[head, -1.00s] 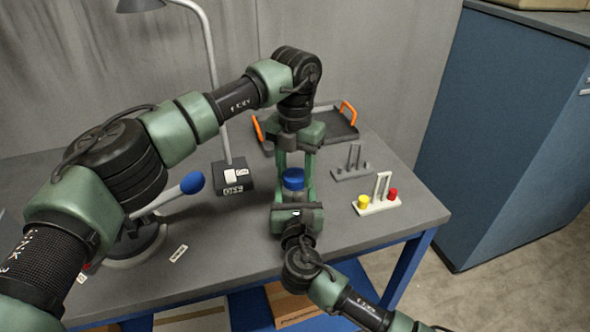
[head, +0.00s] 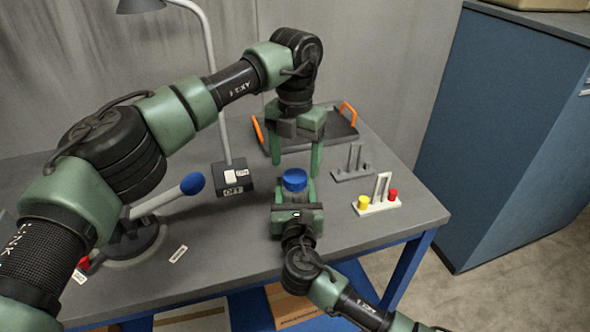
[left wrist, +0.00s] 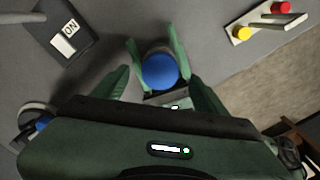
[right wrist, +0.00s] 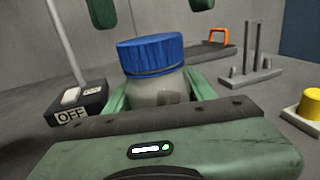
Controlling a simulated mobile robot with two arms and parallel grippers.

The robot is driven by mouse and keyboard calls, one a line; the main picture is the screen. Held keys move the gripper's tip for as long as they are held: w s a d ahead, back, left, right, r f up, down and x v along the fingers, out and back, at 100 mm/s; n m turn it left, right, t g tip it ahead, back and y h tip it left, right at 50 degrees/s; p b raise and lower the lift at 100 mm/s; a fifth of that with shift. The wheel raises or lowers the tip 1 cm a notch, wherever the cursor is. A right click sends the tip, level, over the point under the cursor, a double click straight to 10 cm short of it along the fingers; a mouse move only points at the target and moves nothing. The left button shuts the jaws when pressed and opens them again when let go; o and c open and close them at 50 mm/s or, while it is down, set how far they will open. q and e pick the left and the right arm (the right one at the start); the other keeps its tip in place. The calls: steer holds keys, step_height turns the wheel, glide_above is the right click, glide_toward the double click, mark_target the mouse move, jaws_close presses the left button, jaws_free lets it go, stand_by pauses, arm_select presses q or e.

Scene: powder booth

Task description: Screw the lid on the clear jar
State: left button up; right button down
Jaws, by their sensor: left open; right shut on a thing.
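The clear jar (right wrist: 155,92) stands upright with the blue lid (right wrist: 151,52) on its mouth. A thin dark line runs under the lid, and I cannot tell how tight it is. The lid also shows in the head view (head: 294,180) and the left wrist view (left wrist: 160,71). My right gripper (head: 296,192) is shut on the jar, a finger on each side below the lid. My left gripper (head: 297,160) is open and empty above and behind the lid, fingers pointing down, apart from it. Its fingertips (right wrist: 150,10) show at the top of the right wrist view.
A dark tray with orange handles (head: 349,116) lies behind. Right are a grey pegged stand (head: 352,172) and a white stand (head: 378,207) with yellow and red pieces. Left are the lamp's switch box (head: 232,178) and a blue-knobbed lever (head: 192,184). The front tabletop is mostly clear.

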mark_target(295, 195)
arm_select(q)
step_height(295, 195, up, 9)
steer(key=shift+f, duration=0.1)
arm_select(e)
steer(key=shift+c, duration=2.3)
jaws_free()
steer(key=shift+s, duration=0.1)
steer(key=s, duration=0.7)
steer(key=shift+s+d, duration=0.2)
steer(key=shift+s, duration=0.1)
